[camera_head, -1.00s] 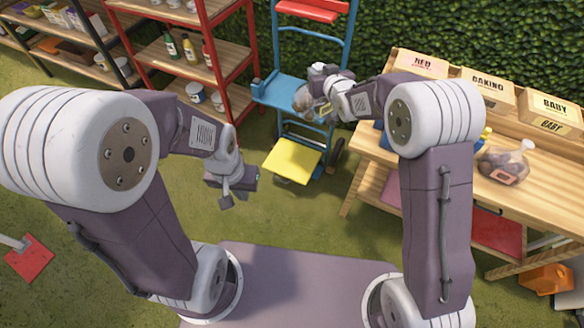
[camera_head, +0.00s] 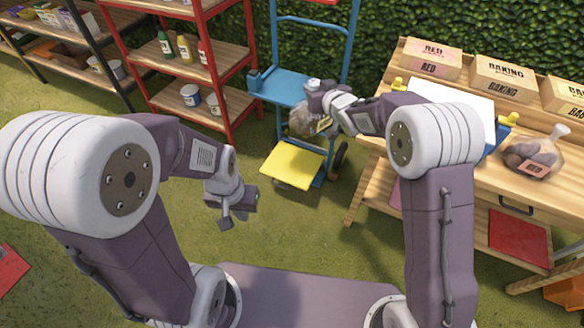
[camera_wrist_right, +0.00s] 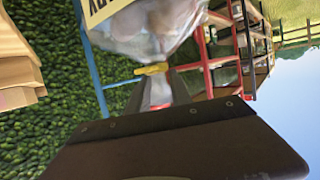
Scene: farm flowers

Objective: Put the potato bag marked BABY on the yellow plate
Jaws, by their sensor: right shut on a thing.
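My right gripper (camera_head: 314,98) is shut on the neck of a clear potato bag (camera_head: 301,122). The bag hangs in the air, in front of the blue hand truck. In the right wrist view, the bag (camera_wrist_right: 150,28) hangs from the jaws with a yellow tie, and its pale label (camera_wrist_right: 103,8) is cut off by the frame edge. The yellow plate (camera_head: 292,165) lies low at the foot of the hand truck, below the bag and apart from it. My left gripper (camera_head: 232,208) hangs empty to the left of the plate; its jaw opening is unclear.
The blue hand truck (camera_head: 280,82) stands behind the plate. A wooden table (camera_head: 380,170) on the right bears RED and BAKING boxes (camera_head: 503,78) and a bag labelled RED (camera_head: 533,155). A red shelf (camera_head: 180,70) stands at the back left. Grass is open left of the plate.

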